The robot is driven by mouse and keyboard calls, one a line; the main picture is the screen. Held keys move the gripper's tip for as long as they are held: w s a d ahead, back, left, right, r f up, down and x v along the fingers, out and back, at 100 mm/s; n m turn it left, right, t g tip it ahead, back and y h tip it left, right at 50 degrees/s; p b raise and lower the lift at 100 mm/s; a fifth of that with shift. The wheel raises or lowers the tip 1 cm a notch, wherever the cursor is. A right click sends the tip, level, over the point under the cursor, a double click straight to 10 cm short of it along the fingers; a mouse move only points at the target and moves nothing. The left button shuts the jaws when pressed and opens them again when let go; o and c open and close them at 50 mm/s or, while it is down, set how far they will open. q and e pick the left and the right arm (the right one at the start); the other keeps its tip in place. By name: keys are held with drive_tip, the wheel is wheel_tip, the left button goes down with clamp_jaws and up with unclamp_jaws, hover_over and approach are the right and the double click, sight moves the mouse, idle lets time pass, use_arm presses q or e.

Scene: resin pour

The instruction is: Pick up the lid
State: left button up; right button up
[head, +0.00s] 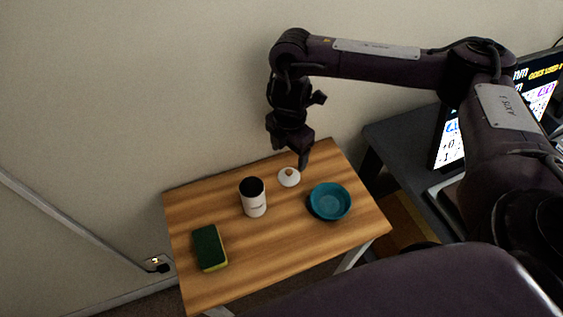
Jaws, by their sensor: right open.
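The lid (289,178) is a small white disc with a tan knob. It lies on the wooden table (235,283) near the back edge, between a white canister and a teal bowl. My right gripper (304,163) points down just above and slightly behind the lid, apart from it as far as I can see. It is open, with nothing seen in it. My left gripper is not in view.
The white canister (254,203) with a dark top stands left of the lid. The teal bowl (330,201) sits to its right. A green and yellow sponge (210,247) lies at front left. A dark desk (398,135) with a screen (452,135) stands at right. A wall is behind the table.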

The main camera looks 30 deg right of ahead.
sight(290, 172)
drive_tip(key=shift+f, duration=0.5)
drive_tip(key=shift+s+f+b, duration=0.2)
drive_tip(key=shift+f+b, duration=0.1)
drive_tip(key=shift+f, duration=0.3)
drive_tip(key=shift+s+f+b, duration=0.2)
drive_tip(key=shift+f+b, duration=0.1)
drive_tip(key=shift+f, duration=0.3)
wheel_tip(290, 172, down, 4)
drive_tip(key=shift+w+r+b, duration=0.1)
drive_tip(key=shift+w+b, duration=0.05)
drive_tip(key=shift+b, duration=0.45)
drive_tip(key=shift+f, duration=0.2)
drive_tip(key=c, duration=1)
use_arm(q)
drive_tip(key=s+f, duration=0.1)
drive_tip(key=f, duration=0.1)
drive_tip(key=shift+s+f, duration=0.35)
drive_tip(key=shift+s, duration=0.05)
use_arm(e)
drive_tip(key=shift+c, duration=0.9)
